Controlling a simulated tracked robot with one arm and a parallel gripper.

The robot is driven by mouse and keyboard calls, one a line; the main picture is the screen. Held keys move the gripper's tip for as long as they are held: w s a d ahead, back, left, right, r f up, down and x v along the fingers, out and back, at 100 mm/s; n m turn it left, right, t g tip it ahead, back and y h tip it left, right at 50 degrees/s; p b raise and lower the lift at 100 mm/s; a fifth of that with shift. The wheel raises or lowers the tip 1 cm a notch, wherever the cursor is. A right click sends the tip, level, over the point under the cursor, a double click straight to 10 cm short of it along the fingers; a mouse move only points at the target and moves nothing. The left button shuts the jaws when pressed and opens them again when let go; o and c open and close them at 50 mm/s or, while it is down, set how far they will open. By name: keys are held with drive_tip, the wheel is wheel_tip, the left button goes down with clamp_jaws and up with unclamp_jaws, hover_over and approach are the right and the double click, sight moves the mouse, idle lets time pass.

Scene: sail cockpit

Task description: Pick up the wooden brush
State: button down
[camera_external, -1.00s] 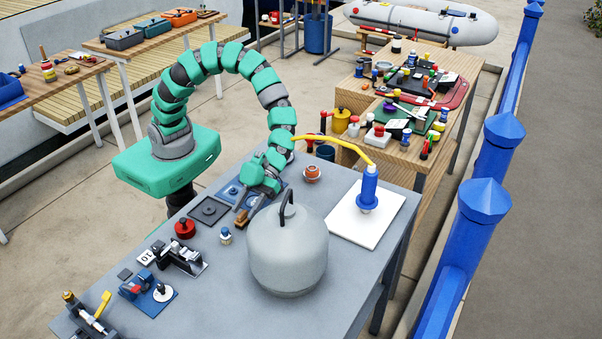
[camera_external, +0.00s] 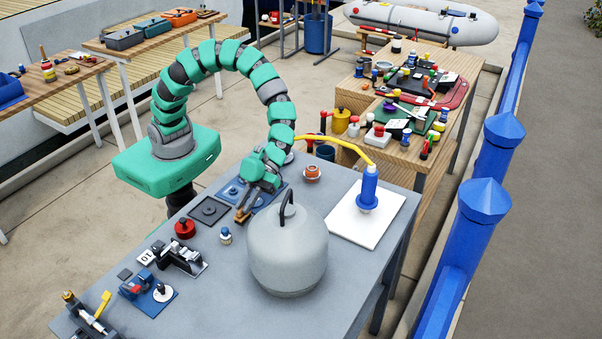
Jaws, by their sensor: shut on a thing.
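My gripper (camera_external: 251,201) is at the back of the grey table, just left of the large grey tank. It is shut on the wooden brush (camera_external: 242,216), a small brown piece that shows below the jaws. The brush's front end hangs low over the tabletop; I cannot tell whether it touches. The rest of the brush is hidden by the jaws.
The grey tank (camera_external: 287,250) with a black handle stands close to the right. A blue-and-white jar (camera_external: 225,236), a red round item (camera_external: 185,228) and a dark square plate (camera_external: 209,210) lie to the left. A blue nozzle (camera_external: 368,190) stands on a white board (camera_external: 385,222).

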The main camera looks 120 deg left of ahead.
wheel_tip(320, 180, up, 2)
drive_tip(key=shift+r, duration=0.1)
drive_tip(key=s+a, duration=0.1)
drive_tip(key=s, duration=0.4)
drive_tip(key=s+a, duration=0.2)
drive_tip(key=s, duration=0.3)
drive_tip(key=s+a+r, duration=0.1)
drive_tip(key=s+a, duration=0.1)
drive_tip(key=s, duration=0.3)
